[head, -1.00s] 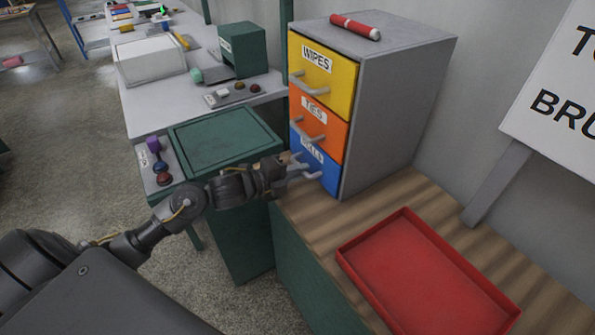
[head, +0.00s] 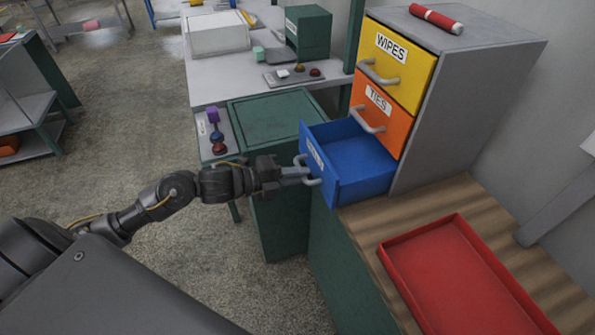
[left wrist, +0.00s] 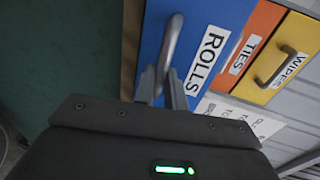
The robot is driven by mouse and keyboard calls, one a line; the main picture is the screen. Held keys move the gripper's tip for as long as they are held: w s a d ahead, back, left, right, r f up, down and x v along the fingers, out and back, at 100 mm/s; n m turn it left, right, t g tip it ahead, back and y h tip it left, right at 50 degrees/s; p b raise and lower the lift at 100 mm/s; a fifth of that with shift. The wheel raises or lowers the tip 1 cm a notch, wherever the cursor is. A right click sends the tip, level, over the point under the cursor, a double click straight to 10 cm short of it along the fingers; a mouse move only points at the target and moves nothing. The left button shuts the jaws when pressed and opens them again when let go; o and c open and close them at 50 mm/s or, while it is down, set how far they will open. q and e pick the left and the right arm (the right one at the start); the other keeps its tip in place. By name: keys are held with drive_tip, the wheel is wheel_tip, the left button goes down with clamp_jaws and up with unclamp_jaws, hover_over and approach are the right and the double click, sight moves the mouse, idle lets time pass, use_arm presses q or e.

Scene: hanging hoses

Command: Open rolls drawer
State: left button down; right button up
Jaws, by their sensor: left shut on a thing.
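The blue rolls drawer (head: 352,165) is the lowest of three drawers in a grey cabinet (head: 455,110). It stands pulled out toward the left, and the part of its inside that shows is bare blue. Its front shows in the left wrist view with a ROLLS label (left wrist: 207,60) and a grey bar handle (left wrist: 170,45). My left gripper (head: 300,176) is shut on that handle, and its fingers (left wrist: 165,88) meet the bar in the left wrist view. My right gripper is not in view.
The orange ties drawer (head: 385,118) and yellow wipes drawer (head: 405,62) above are closed. A red roll (head: 436,19) lies on the cabinet top. A red tray (head: 455,275) sits on the wooden worktop (head: 480,205). A green cabinet (head: 280,215) stands behind my left gripper.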

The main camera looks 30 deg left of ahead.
use_arm(q)
drive_tip(key=shift+s+a, duration=0.3)
drive_tip(key=shift+s, duration=0.05)
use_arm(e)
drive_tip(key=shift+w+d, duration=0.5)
